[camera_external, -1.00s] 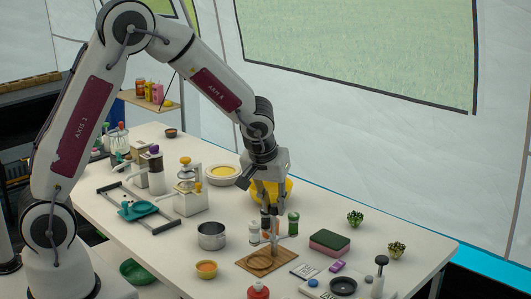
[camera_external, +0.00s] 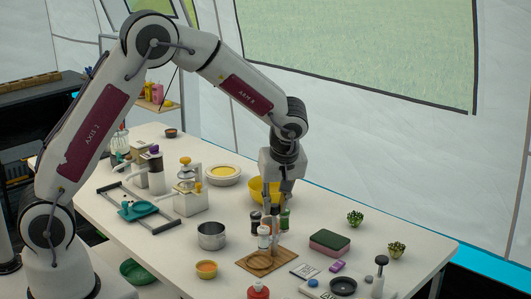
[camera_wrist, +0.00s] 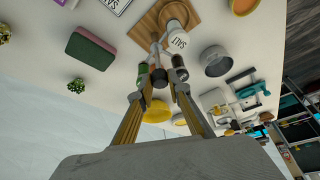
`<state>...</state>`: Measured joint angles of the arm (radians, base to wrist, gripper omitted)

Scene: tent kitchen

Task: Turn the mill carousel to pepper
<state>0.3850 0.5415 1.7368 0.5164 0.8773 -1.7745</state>
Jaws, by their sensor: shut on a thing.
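The mill carousel stands on a wooden board (camera_external: 282,260) near the front of the table. Its white mill (camera_external: 264,242) faces forward and reads SALT in the wrist view (camera_wrist: 177,40). A dark mill (camera_external: 255,225) stands at the left and a green-bodied mill (camera_external: 284,220) at the right. My gripper (camera_external: 271,212) points down among the mills. In the wrist view my gripper (camera_wrist: 159,62) is closed on part of the carousel; the exact contact is partly hidden by the fingers and mills.
A steel pot (camera_external: 211,235) and an orange bowl (camera_external: 206,269) stand left of the board. A green-topped sponge (camera_external: 329,241) lies to the right. A yellow bowl (camera_external: 258,191) is close behind the carousel. A dark pan (camera_external: 343,286) is at the front right.

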